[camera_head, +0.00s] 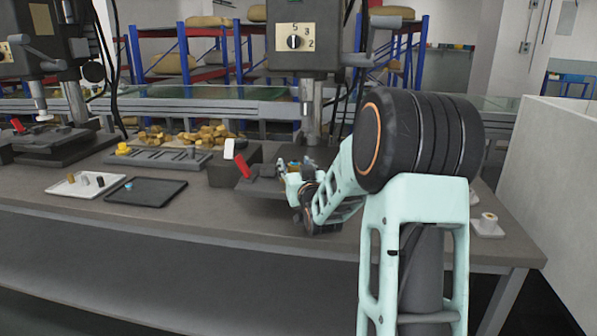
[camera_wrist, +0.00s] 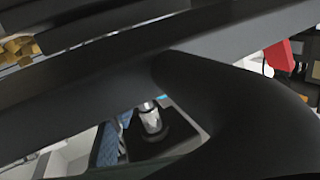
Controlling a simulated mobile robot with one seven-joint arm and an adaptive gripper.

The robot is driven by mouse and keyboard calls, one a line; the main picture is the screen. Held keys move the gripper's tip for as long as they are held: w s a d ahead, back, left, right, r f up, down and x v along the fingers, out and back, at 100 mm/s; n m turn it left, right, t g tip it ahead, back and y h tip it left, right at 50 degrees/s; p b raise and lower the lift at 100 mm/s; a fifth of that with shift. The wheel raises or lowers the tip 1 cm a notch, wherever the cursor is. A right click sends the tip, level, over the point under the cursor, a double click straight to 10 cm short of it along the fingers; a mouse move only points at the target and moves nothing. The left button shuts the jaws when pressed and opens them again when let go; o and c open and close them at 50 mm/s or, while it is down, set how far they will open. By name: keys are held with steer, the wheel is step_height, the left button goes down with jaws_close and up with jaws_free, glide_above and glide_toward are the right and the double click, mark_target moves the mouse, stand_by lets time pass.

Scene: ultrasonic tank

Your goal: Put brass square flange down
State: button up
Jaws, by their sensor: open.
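I cannot make out the brass square flange for certain in either view. My gripper (camera_head: 292,170) is over the bench at the drill press base, beside a red handle, small and partly hidden by my own arm in the head view. It is open, and I see nothing clearly held in it. In the wrist view, large dark shapes close to the lens block most of the picture. A silver cylindrical part (camera_wrist: 151,118) on a dark base shows through a gap there.
The red handle (camera_head: 242,165) stands just left of my gripper, under the drill press (camera_head: 296,45). A pile of brass-coloured pieces (camera_head: 195,135) lies behind. A white tray (camera_head: 62,189) and a black tray (camera_head: 160,194) lie left. The front bench strip is clear.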

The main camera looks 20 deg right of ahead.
steer(key=v, duration=1.2)
steer(key=shift+p, duration=0.3)
